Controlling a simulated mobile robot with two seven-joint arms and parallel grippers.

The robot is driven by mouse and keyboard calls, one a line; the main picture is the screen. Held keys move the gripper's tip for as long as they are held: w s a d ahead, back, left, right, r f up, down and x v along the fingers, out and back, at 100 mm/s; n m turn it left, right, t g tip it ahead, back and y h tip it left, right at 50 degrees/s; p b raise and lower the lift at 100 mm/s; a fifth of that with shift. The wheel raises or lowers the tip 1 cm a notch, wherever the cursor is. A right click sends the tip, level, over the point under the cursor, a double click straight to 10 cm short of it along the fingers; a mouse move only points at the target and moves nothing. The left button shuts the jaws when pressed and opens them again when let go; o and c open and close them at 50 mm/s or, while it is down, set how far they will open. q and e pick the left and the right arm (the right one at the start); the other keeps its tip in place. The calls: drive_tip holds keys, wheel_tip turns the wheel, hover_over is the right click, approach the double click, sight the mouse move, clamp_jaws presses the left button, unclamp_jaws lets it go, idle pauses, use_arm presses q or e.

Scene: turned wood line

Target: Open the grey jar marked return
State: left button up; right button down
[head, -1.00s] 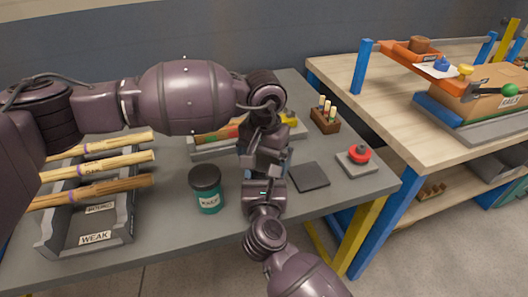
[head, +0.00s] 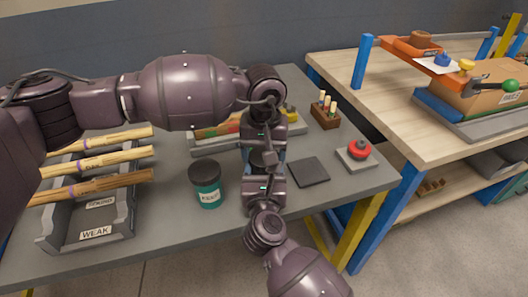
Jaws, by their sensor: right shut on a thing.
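My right gripper (head: 264,168) reaches up from below at the middle of the grey bench. It is shut on a grey-blue thing, which I take to be the grey jar (head: 281,158); only a sliver shows and no label can be read. My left gripper (head: 263,140) points down from above at the same spot, over the right one. Its fingers are largely hidden, so I cannot tell whether it is open or touching the lid. A teal jar (head: 208,195) with a black lid and a pale label stands upright to the left.
A grey rack (head: 93,233) labelled WEAK holds wooden sticks at the left. A dark square pad (head: 310,172), a red button (head: 359,149) on a grey base and a small wooden block (head: 325,116) with pegs are to the right. A tray (head: 205,146) lies behind.

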use_arm(q)
drive_tip(key=n, duration=0.8)
drive_tip(key=shift+n, duration=0.4)
drive_tip(key=o, duration=1)
drive_tip(key=shift+r, duration=0.1)
drive_tip(key=shift+r, duration=2.2)
drive_tip(key=shift+c, duration=0.3)
wheel_tip(320, 180, up, 3)
drive_tip(key=m, duration=0.4)
drive_tip(key=shift+d, duration=0.1)
drive_tip(key=shift+f, duration=3.8)
